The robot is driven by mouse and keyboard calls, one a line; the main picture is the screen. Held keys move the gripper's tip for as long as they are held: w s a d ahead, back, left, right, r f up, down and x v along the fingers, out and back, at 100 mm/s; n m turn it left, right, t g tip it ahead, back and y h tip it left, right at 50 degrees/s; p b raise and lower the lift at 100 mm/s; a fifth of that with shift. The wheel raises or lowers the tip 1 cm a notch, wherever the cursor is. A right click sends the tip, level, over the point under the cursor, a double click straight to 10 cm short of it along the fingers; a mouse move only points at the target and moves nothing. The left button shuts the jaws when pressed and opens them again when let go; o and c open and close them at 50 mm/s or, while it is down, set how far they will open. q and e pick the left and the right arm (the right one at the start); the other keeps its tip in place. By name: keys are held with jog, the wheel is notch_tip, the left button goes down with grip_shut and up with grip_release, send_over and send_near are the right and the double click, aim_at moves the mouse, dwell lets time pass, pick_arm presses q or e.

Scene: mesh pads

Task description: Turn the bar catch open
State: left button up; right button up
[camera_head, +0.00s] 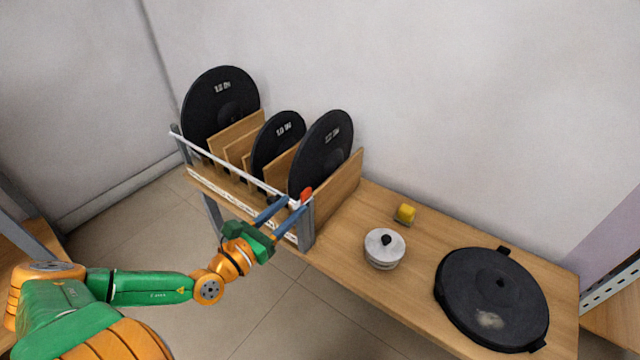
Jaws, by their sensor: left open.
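A wooden rack with upright dividers (338,193) stands at the left end of the wooden bench and holds black discs (221,100). A thin white bar (220,164) runs across the rack's front between two grey posts. A red piece (306,194) shows at the bar's right end, near the right post (306,229). My left gripper (288,203) is open, its two blue fingers pointing up and right toward the bar's right end, just below the red piece. I cannot tell whether the fingers touch the bar. My right gripper is not in view.
On the bench (353,270) right of the rack are a small yellow block (405,213), a white round pot with a black knob (384,249) and a large black round lid-like object (492,300). A wall stands close behind. Open floor lies in front.

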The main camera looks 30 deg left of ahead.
aim_at(301, 197)
pick_arm(q)
jog(key=shift+w+d+r+b, duration=0.15)
jog(key=shift+w+b, duration=0.15)
jog(key=shift+w, duration=1.3)
jog(key=shift+w+d+b, duration=0.1)
jog(key=shift+w+b, duration=0.15)
jog(key=shift+w, duration=1.3)
grip_shut()
